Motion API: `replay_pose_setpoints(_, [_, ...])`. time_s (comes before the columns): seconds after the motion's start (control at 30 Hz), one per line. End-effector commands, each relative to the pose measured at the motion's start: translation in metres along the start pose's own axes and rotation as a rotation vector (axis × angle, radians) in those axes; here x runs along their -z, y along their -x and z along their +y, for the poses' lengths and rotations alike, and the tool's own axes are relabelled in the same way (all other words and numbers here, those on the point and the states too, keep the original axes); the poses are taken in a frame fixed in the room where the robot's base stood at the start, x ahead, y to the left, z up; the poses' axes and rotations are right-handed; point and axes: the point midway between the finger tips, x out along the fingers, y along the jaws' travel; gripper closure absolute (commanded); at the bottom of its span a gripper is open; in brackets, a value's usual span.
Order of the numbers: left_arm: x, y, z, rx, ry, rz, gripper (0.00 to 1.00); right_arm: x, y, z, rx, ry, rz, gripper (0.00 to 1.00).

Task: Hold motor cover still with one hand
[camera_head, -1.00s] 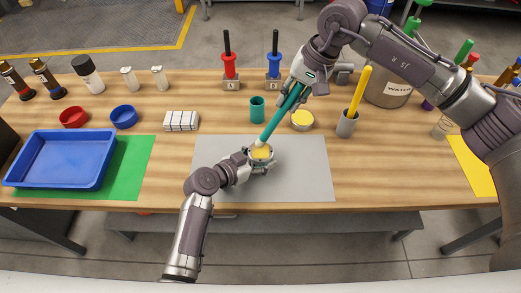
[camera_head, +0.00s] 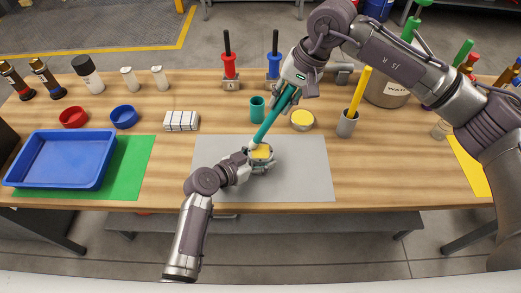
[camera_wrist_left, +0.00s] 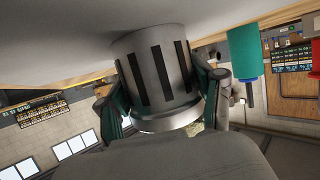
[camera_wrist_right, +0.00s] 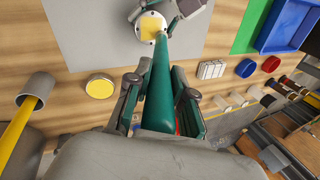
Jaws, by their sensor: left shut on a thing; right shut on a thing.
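The motor cover (camera_head: 270,160) is a grey slotted cylinder with a yellow top on the grey mat; its slotted side (camera_wrist_left: 158,75) fills the middle of the left wrist view. My left gripper (camera_head: 251,161) is shut on the cover, one finger on each side. My right gripper (camera_head: 294,88) is shut on a long teal tool (camera_head: 271,121). The tool is tilted, and its lower end is at the yellow top of the cover; the right wrist view shows that end over the yellow area (camera_wrist_right: 150,25). Whether the tip touches is unclear.
The grey mat (camera_head: 310,180) is otherwise clear. A teal cup (camera_head: 257,109), a round yellow-topped tin (camera_head: 302,119) and a grey cup with a yellow stick (camera_head: 347,124) stand behind it. White blocks (camera_head: 181,121) and a blue tray (camera_head: 60,160) lie left.

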Motion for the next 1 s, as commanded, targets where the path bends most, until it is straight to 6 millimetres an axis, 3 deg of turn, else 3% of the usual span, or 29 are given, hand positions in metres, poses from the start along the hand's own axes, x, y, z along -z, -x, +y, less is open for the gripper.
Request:
replay_pose_setpoints(0.3, [0.001,0.0,0.0,0.0,0.0,0.001,0.79,-0.013,0.0,0.003,0.0,0.0,0.0,1.0])
replay_pose_setpoints(1.0, [0.001,0.0,0.0,0.001,0.0,0.002,0.79,-0.006,0.005,0.02,-0.003,-0.001,0.0,1.0])
